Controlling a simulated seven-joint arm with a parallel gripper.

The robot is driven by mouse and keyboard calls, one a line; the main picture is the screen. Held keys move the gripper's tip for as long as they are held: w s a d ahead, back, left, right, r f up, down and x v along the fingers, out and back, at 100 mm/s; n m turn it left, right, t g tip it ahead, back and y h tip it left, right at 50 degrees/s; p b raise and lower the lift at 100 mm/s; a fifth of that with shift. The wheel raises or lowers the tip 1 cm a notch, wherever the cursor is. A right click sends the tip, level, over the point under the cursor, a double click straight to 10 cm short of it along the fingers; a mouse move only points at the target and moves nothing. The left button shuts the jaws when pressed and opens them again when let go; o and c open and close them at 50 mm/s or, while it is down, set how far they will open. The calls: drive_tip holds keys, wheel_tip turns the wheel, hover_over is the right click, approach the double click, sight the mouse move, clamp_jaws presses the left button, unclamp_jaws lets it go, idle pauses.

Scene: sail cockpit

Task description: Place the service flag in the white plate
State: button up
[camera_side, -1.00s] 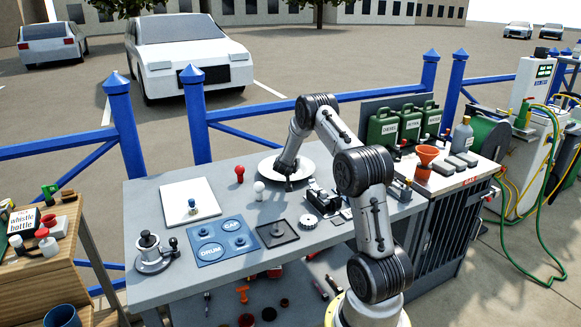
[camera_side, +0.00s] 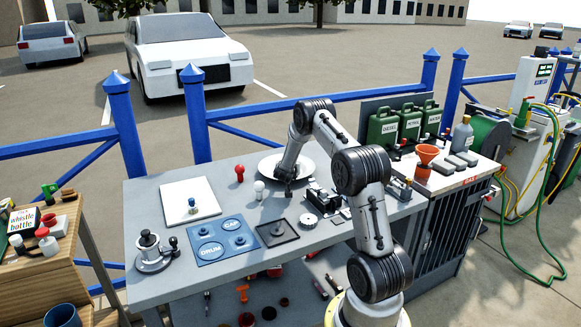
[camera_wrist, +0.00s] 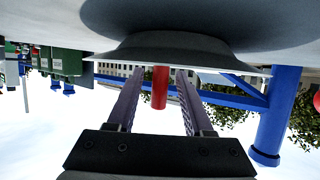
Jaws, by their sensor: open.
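The white plate (camera_side: 268,167) lies at the back of the grey table, partly hidden behind my arm. A red upright cylinder (camera_wrist: 160,88) shows between the fingers in the picture, with a gap on each side. It may be the service flag, but I cannot tell; no flag cloth is visible. The side view does not show this cylinder.
A red knobbed piece (camera_side: 240,174) and a white one (camera_side: 259,190) stand left of my gripper. A white board (camera_side: 190,203), a blue panel (camera_side: 222,240) and a dark square tray (camera_side: 277,233) lie nearer the front. A black device (camera_side: 322,198) is close on the right.

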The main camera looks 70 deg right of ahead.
drive_tip(key=shift+a+r, duration=0.1)
drive_tip(key=shift+r, duration=0.15)
drive_tip(key=w+a+r+n+t+y, duration=0.25)
drive_tip(key=a+r, duration=0.35)
drive_tip(key=a, duration=0.7)
drive_tip(key=w+a+r+n+t+y, duration=0.15)
drive_tip(key=a+r+n+y, duration=0.35)
drive_tip(key=a, duration=0.7)
drive_tip(key=w+a+r+n+t+y, duration=0.1)
drive_tip(key=w+a+r+t+y, duration=0.15)
drive_tip(key=a+r, duration=0.75)
drive_tip(key=s+a+n+y, duration=0.1)
drive_tip(key=s+a+n, duration=0.1)
drive_tip(key=s+a, duration=0.35)
drive_tip(key=s+a+n+y, duration=0.1)
drive_tip(key=s+a+n, duration=0.15)
drive_tip(key=a, duration=0.65)
drive_tip(key=s+a+f+n+g, duration=0.1)
drive_tip(key=s+a+g, duration=0.1)
drive_tip(key=s, duration=0.6)
drive_tip(key=s+a+f+n+g+y, duration=0.1)
drive_tip(key=s+a+g, duration=0.1)
drive_tip(key=s, duration=0.6)
drive_tip(key=shift+s+a+f, duration=0.35)
drive_tip(key=shift+f, duration=0.05)
